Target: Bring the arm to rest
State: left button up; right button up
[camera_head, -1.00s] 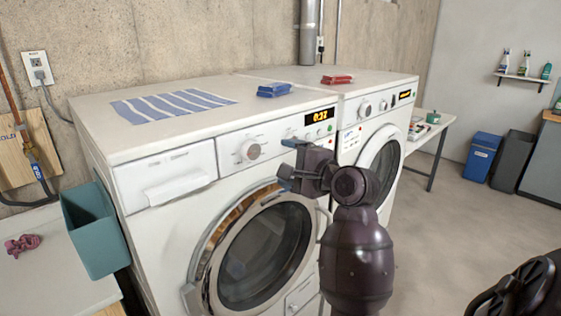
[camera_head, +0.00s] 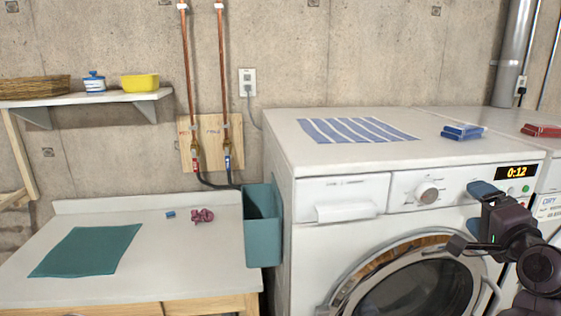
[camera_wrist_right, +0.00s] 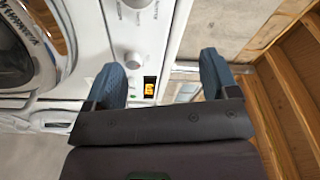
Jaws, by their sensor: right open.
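My right gripper (camera_head: 472,218) is at the right of the head view, in front of the white washer (camera_head: 340,240). Its blue-tipped fingers are apart with nothing between them. In the right wrist view the open gripper (camera_wrist_right: 162,80) shows both blue fingertips, with the washer's lit display (camera_wrist_right: 149,86) visible between them. In the head view the display (camera_head: 517,172) reads 0:12. The round washer door (camera_head: 425,290) is below the gripper and looks closed. I cannot tell the exact gap from gripper to washer. My left gripper is not in view.
A striped blue-and-white cloth (camera_head: 355,130) and a blue folded stack (camera_head: 464,132) lie on the washer. A red stack (camera_head: 541,131) lies further right. A teal bin (camera_head: 262,235) stands between the washer and a counter (camera_head: 150,290) at the left. A shelf (camera_head: 70,99) hangs above.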

jog(key=a+f+n+g, duration=0.1)
jog(key=a+f+n, duration=0.3)
jog(key=f+n, duration=0.5)
jog(key=a+f+n, duration=0.3)
jog(key=f+n, duration=0.1)
jog(key=f, duration=0.8)
jog(key=s+a+f+n+g+b, duration=0.1)
jog(key=s+a+f+g, duration=0.2)
jog(key=s+f, duration=0.6)
jog(key=s+a+f+n+g+y, duration=0.1)
jog(key=s+a+f+n+g, duration=0.1)
jog(key=s+f, duration=0.8)
notch_tip(320, 180, down, 4)
jog(key=shift+s+a+r+g+b, duration=0.15)
jog(key=shift+s+a+g+b, duration=0.2)
jog(key=shift+a, duration=0.55)
jog(key=shift+s+d, duration=0.1)
jog(key=shift+s, duration=0.05)
